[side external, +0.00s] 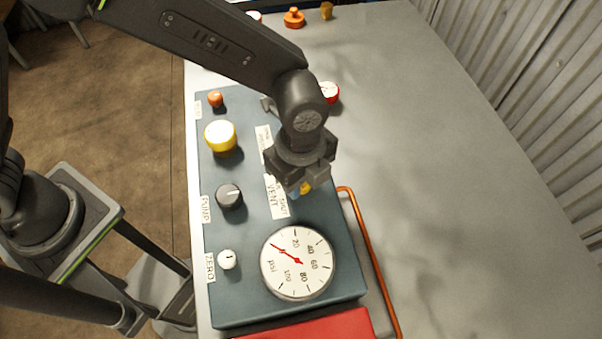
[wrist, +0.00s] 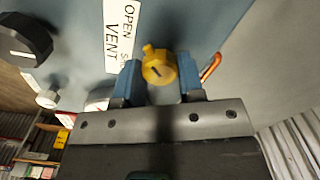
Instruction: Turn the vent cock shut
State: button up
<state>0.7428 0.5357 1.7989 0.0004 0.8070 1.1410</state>
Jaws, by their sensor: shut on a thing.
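The vent cock (wrist: 158,70) is a yellow knob with a small nub at its upper left and a dark line on its face. In the side external view only a bit of yellow (side external: 306,188) shows under my gripper (side external: 303,188). In the wrist view the blue fingers of my gripper (wrist: 158,64) stand on either side of the cock, shut on it. The cock's exact angle against the label is hard to tell.
A round psi gauge (side external: 297,263) sits close in front, its red needle below 20. A copper pipe (side external: 370,250) runs along the right.

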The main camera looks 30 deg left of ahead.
jog(key=c, duration=0.3)
jog(key=shift+c, duration=0.2)
jog(key=n, duration=0.3)
jog(key=shift+n, duration=0.4)
jog(key=n, duration=0.4)
jog(key=shift+n, duration=0.3)
jog(key=n, duration=0.4)
jog(key=shift+n, duration=0.3)
jog(key=n, duration=0.4)
jog(key=shift+n, duration=0.4)
